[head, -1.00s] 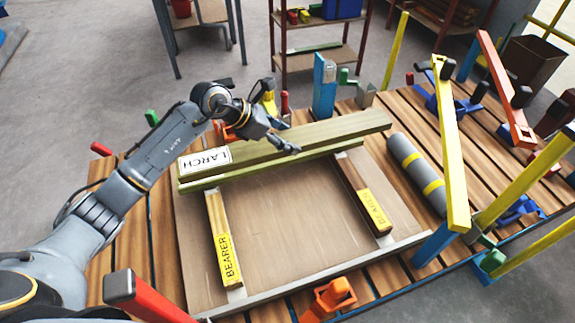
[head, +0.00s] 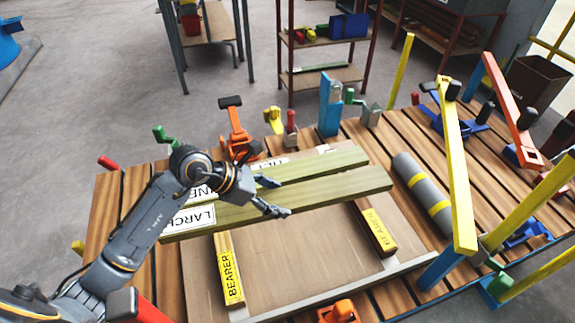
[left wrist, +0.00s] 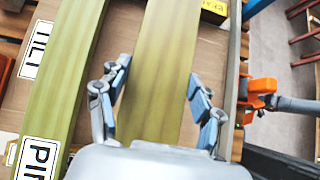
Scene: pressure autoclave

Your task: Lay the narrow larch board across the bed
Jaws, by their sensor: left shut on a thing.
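The larch board (head: 330,197), pale greenish wood with a LARCH label at its left end, lies across the bed (head: 290,255) in the head view. It passes over the two yellow bearers, BEARER left (head: 229,270) and right (head: 375,230); I cannot tell whether it touches them. My left gripper (head: 275,196) is shut on it near its middle, fingers on both long edges. The wrist view shows the gripper (left wrist: 160,88) astride the board (left wrist: 170,60). A second board with a PINE label (head: 310,172) lies behind, roughly parallel; it also shows in the wrist view (left wrist: 70,70). My right gripper is not in view.
An orange clamp (head: 236,138) stands behind the boards. A blue post (head: 330,105) is at the back edge. The bed's front part between the bearers is clear.

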